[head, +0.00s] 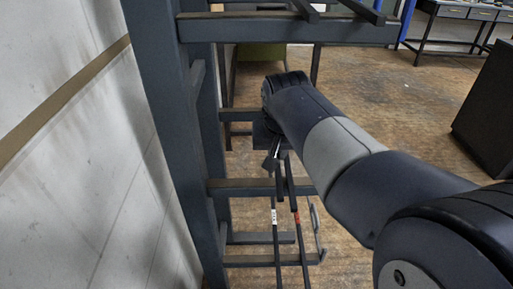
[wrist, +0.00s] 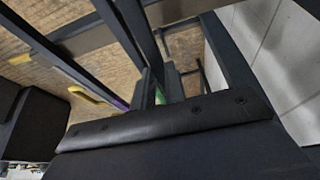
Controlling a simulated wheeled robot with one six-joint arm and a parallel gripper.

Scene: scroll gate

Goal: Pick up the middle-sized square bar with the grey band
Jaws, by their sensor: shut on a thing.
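My gripper (head: 275,160) is at the rack, at the upper ends of the dark bars in the head view. In the wrist view its fingers (wrist: 160,88) are shut on a dark bar (wrist: 138,35). A slim bar with a pale band (head: 274,216) and a bar with a red band (head: 296,217) stand side by side below the gripper. I cannot tell which of them is held, since their tops are partly hidden by the gripper. No grey band shows clearly in the wrist view.
A dark steel rack post (head: 170,100) and crossbars (head: 240,187) stand close around the gripper. A pale wall (head: 80,190) is on the left. A dark cabinet (head: 490,110) and a workbench (head: 455,12) stand at the right. Wooden floor (head: 400,105) lies open between.

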